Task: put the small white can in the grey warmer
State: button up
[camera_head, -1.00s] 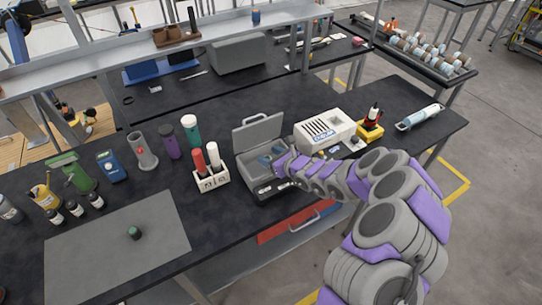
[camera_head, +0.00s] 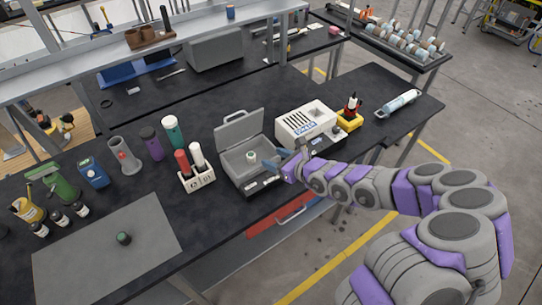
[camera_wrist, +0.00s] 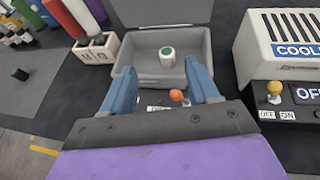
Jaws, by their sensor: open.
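The small white can (camera_wrist: 167,56) with a green top stands upright inside the grey warmer (camera_wrist: 206,47), near the middle of its floor. The can (camera_head: 251,157) also shows inside the warmer (camera_head: 229,171) in the head view. The warmer's lid (camera_head: 239,129) is raised at the back. My gripper (camera_head: 276,160) is open and empty at the warmer's right front side. In the wrist view, the blue fingers (camera_wrist: 160,80) are spread apart at the near edge of the warmer, short of the can.
A white cooler (camera_head: 306,121) stands right of the warmer. A white rack (camera_head: 198,181) with red and white tubes is close on its left. A dark can with a green top (camera_head: 124,238) stands on a grey mat (camera_head: 75,256). Bottles and cups line the table's left.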

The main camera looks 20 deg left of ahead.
jog(key=shift+s, duration=0.1)
jog(key=shift+r, duration=0.1)
jog(key=s+a+r+n+g+y, duration=0.1)
jog(key=s+r+n+y, duration=0.2)
jog(key=r, duration=0.5)
jog(key=s+a+r+n+g, duration=0.1)
jog(key=s+a+r+n, duration=0.1)
jog(key=r+n, duration=0.5)
jog(key=s+r+n+g, duration=0.5)
jog(key=s+r+n, duration=0.15)
jog(key=s, duration=0.55)
jog(key=s+d+f+n+g+h, duration=0.25)
jog(key=s+d+n+h, duration=0.3)
jog(key=s+d, duration=0.35)
jog(key=s+d+f+h, duration=0.1)
jog(key=s+d+h, duration=0.2)
jog(key=d, duration=0.4)
jog(key=s+d+f+n+h, duration=0.1)
jog(key=s+d+h, duration=0.2)
jog(key=d, duration=0.4)
jog(key=s+d+f+t+h, duration=0.1)
jog(key=s+d+h, duration=0.2)
jog(key=s+d, duration=0.2)
jog(key=shift+d+f+n, duration=0.35)
jog(key=shift+d+n, duration=0.05)
jog(key=shift+d, duration=0.7)
